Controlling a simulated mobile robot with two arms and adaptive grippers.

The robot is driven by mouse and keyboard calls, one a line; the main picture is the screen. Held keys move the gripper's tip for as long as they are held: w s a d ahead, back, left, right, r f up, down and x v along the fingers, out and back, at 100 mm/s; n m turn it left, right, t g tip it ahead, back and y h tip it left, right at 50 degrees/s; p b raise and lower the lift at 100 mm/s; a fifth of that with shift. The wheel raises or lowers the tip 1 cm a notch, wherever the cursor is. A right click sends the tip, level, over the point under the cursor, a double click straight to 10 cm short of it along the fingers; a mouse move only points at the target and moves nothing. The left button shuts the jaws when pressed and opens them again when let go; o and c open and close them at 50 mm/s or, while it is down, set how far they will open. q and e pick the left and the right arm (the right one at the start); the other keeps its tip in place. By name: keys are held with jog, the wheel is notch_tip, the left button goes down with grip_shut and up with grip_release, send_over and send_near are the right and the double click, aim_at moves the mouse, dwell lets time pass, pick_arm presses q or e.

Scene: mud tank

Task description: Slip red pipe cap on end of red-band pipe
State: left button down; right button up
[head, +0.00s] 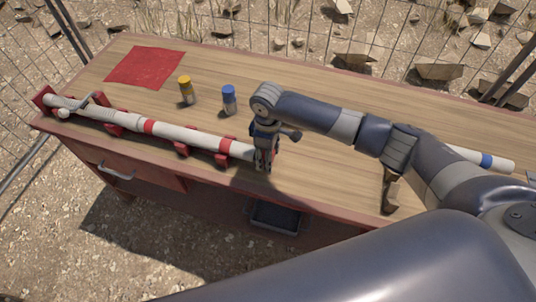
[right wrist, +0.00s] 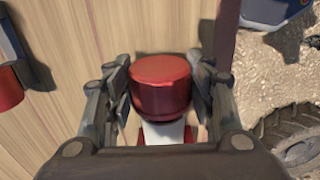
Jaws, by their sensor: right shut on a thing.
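The white red-band pipe (head: 190,135) lies in red supports along the table's front left. Its right end meets my right gripper (head: 262,160), which hides that end and the cap in the head view. In the right wrist view, the red pipe cap (right wrist: 160,86) sits between the two fingers of my right gripper (right wrist: 160,95), which is shut on it. A white piece of the pipe (right wrist: 164,132) shows just below the cap, lined up with it. I cannot tell whether the cap is around the pipe end or only against it. My left gripper is not in view.
A yellow-topped piece (head: 186,90) and a blue-topped piece (head: 229,100) stand upright behind the pipe. A red cloth (head: 145,67) lies at the back left. A blue-band pipe (head: 497,163) lies at the right, partly behind my arm. The table's back middle is clear.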

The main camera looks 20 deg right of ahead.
dwell(0.4)
jog(key=shift+p, duration=0.4)
jog(key=shift+p, duration=0.4)
jog(key=shift+a, duration=0.1)
dwell(0.6)
jog(key=shift+w+a+b, duration=0.35)
jog(key=shift+w+a, duration=0.2)
jog(key=shift+a, duration=0.15)
jog(key=shift+a, duration=0.1)
